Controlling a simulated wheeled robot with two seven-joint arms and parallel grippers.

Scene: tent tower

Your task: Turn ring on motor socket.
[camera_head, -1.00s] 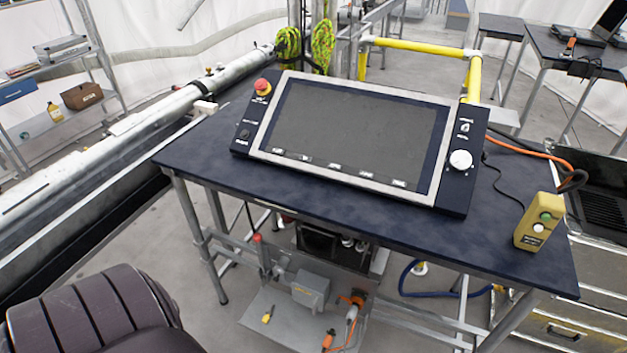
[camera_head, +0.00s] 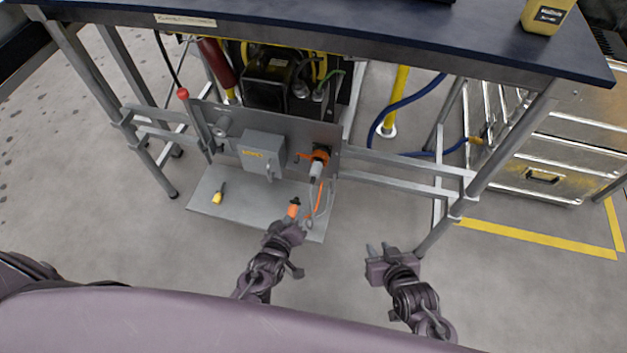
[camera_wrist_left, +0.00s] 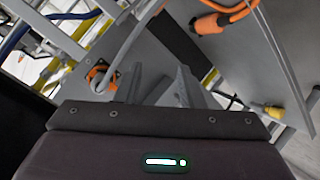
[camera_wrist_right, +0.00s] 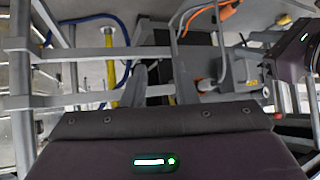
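The motor socket (camera_head: 320,153) is orange and black, on the upright grey panel under the table. A grey plug (camera_head: 316,172) with a cable sits at it. The orange ring and plug also show in the left wrist view (camera_wrist_left: 101,78), just left of the fingers. My left gripper (camera_head: 291,226) is in front of the panel's base plate, below the socket and apart from it; its fingers (camera_wrist_left: 160,88) look spread and empty. My right gripper (camera_head: 379,248) is farther right over bare floor, fingers apart and empty; they also show in its wrist view (camera_wrist_right: 182,80).
An orange connector (camera_head: 294,209) and a yellow connector (camera_head: 218,197) lie on the base plate (camera_head: 240,208). A grey box (camera_head: 262,152) is on the panel. The dark table top (camera_head: 330,28) overhangs it. Table legs and rails (camera_head: 400,175) stand right; a metal drawer cabinet (camera_head: 550,150) is beyond.

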